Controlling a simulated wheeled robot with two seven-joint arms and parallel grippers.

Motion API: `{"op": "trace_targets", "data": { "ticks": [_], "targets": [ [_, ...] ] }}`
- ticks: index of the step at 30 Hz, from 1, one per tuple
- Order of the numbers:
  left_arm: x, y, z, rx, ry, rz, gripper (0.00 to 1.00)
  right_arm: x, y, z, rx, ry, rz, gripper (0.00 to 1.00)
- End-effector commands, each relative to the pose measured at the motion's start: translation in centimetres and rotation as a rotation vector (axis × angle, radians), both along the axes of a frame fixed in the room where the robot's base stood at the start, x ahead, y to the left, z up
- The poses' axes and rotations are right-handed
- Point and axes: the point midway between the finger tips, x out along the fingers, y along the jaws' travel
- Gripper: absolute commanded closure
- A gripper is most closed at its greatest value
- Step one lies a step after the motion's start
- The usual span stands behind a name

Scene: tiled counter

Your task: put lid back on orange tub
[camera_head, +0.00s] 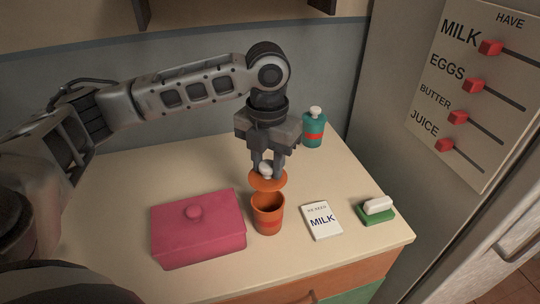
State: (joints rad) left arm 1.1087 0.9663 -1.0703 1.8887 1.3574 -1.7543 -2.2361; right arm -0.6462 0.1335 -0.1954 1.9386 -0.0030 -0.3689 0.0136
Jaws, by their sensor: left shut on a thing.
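The orange tub (268,218) stands upright on the counter with its mouth open and a red-orange band around its side. My left gripper (266,170) points down and is shut on the pale knob of the orange lid (268,184). The lid is above the tub, apparently apart from it, with its near edge close over the back of the tub's rim. I cannot tell the exact gap. My right gripper does not show.
A pink box (200,240) with a round knob is left of the tub. A MILK card (322,221) and a green dish with a white block (376,211) are to the right. A teal bottle (314,130) stands behind. The counter's left back is clear.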

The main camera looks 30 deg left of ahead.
Motion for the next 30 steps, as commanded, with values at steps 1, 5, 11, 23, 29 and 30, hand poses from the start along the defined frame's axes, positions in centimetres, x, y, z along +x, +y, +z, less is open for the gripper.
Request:
{"op": "trace_targets", "data": {
  "ticks": [1,5,11,23,29,30],
  "targets": [
    [0.0,0.0,-0.5,0.001,0.002,0.001,0.9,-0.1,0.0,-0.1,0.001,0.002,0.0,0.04],
    [-0.1,0.0,-1.8,0.0,0.004,0.002,0.9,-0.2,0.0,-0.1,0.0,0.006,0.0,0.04],
    [-0.1,0.0,-3.8,0.001,0.004,0.003,0.9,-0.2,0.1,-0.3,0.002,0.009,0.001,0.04],
    [0.0,0.0,-5.7,0.0,0.001,0.003,0.9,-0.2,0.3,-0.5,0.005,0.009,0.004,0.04],
    [0.0,0.0,-5.7,0.0,0.001,0.003,0.9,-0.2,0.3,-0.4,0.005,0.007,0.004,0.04],
    [0.0,0.0,-5.7,0.0,0.001,0.003,0.9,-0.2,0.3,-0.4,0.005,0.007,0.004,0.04]
  ]
}}
